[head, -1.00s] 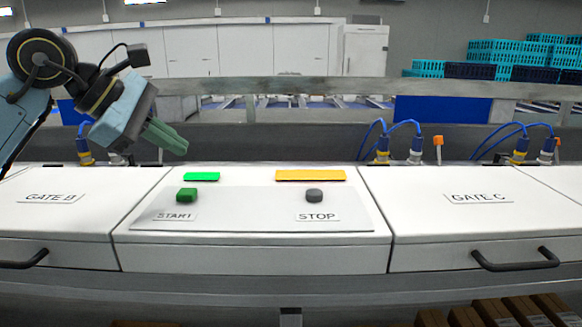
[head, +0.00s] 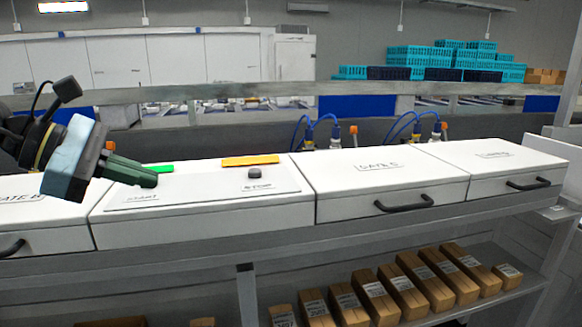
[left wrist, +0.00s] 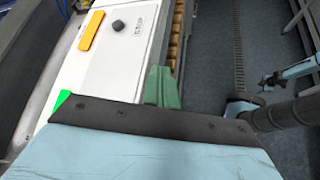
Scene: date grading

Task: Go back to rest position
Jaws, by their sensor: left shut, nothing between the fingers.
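My left gripper (head: 155,178) comes in from the left in the head view. Its green fingers are shut and empty, in front of the control panel (head: 130,203) and covering part of its START side. The grey stop button (head: 255,173) and the yellow strip (head: 250,160) show clear of it; the green strip (head: 160,168) shows just past the fingers. In the left wrist view the shut fingers (left wrist: 161,85) are over the panel's edge, with the stop button (left wrist: 118,25) beyond. The green start button is hidden. My right gripper is not seen in the head view.
White gate boxes with black handles (head: 405,203) line the counter to the right. Cardboard boxes (head: 375,295) stand on a shelf below. A metal rail (head: 350,88) runs behind, with blue hoses (head: 310,125). Turquoise crates (head: 430,57) are stacked at the back. Floor (left wrist: 225,60) is open beside the counter.

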